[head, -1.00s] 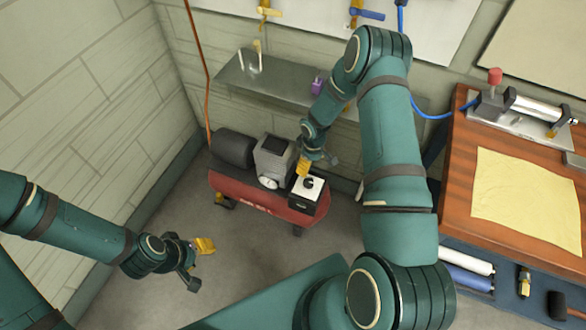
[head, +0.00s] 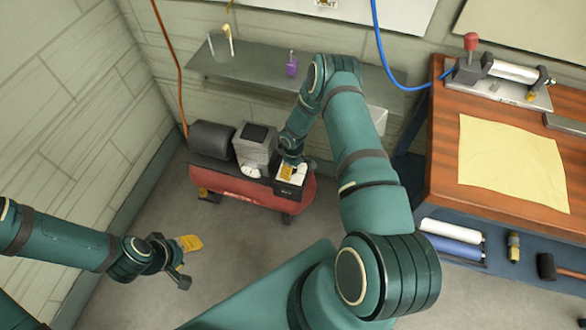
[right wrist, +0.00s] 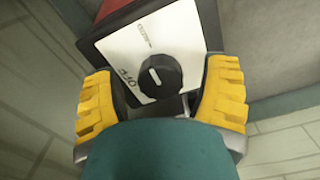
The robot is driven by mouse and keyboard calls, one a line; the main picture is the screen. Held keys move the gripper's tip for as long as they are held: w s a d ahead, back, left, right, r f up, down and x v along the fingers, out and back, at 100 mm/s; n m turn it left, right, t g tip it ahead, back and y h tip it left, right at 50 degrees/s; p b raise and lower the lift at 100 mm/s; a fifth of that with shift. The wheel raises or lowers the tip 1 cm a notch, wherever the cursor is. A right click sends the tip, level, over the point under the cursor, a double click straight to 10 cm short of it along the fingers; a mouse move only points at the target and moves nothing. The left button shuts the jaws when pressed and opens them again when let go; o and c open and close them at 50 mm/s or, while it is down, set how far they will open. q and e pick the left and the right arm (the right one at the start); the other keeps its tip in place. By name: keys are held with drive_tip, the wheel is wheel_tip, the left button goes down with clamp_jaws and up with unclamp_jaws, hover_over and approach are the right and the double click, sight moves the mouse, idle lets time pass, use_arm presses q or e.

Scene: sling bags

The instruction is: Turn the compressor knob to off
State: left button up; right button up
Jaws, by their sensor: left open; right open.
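The red compressor (head: 237,186) stands on the floor by the back wall. Its black switch box (head: 289,191) is at the right end. In the right wrist view, the black round knob (right wrist: 160,77) with a white mark sits on a white plate (right wrist: 128,52). The plate reads "OFF" at the left and carries another small label near the top. My right gripper (right wrist: 160,72) is open, one yellow finger on each side of the knob, apart from it. In the head view my right gripper (head: 287,172) covers the knob. My left gripper (head: 186,258) is open and empty above the floor.
A grey shelf (head: 225,67) with a purple item (head: 292,64) hangs behind the compressor. A wooden workbench (head: 440,150) with a yellow cloth (head: 512,162) stands at the right. An orange hose (head: 170,60) runs down the wall. Floor in front of the compressor is clear.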

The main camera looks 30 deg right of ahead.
drive_tip(key=shift+f, duration=0.15)
drive_tip(key=c, duration=1.2)
drive_tip(key=shift+n, duration=0.5)
drive_tip(key=n, duration=0.3)
drive_tip(key=shift+n, duration=0.4)
drive_tip(key=n, duration=0.4)
drive_tip(key=shift+d, duration=0.1)
drive_tip(key=n, duration=0.5)
drive_tip(key=shift+w, duration=0.15)
drive_tip(key=shift+n, duration=2)
